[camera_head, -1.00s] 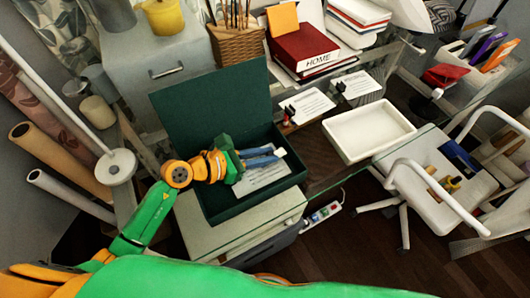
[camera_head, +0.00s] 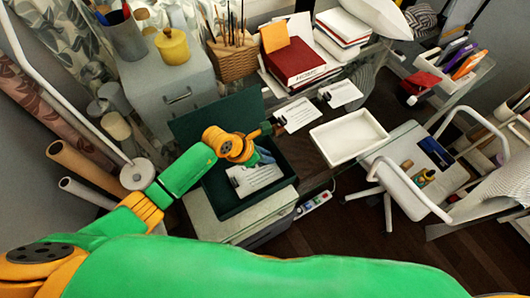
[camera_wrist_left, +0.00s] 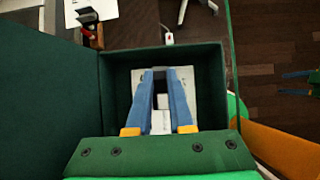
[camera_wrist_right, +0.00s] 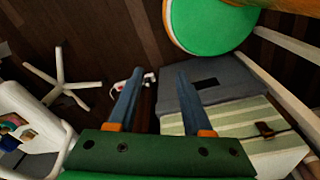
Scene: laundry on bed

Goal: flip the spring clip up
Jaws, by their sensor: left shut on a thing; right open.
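My left gripper (camera_wrist_left: 160,73) reaches into an open dark green box (camera_wrist_left: 211,75) in the left wrist view. Its blue fingers are close together over a white sheet (camera_wrist_left: 140,84), shut on a small dark piece that looks like the spring clip (camera_wrist_left: 159,77). A small white block shows between the fingers, nearer the palm. In the head view the sheet (camera_head: 258,181) lies in the box (camera_head: 286,160), and my wrist partly hides the fingers. Whether the clip is up or down cannot be told. My right gripper (camera_wrist_right: 155,75) is open and empty above the floor.
Two sheets with black clips (camera_head: 297,115) lie on the glass desk beside the box. The box's raised lid (camera_wrist_left: 48,85) is close on the left. A white chair (camera_head: 400,185) is at right.

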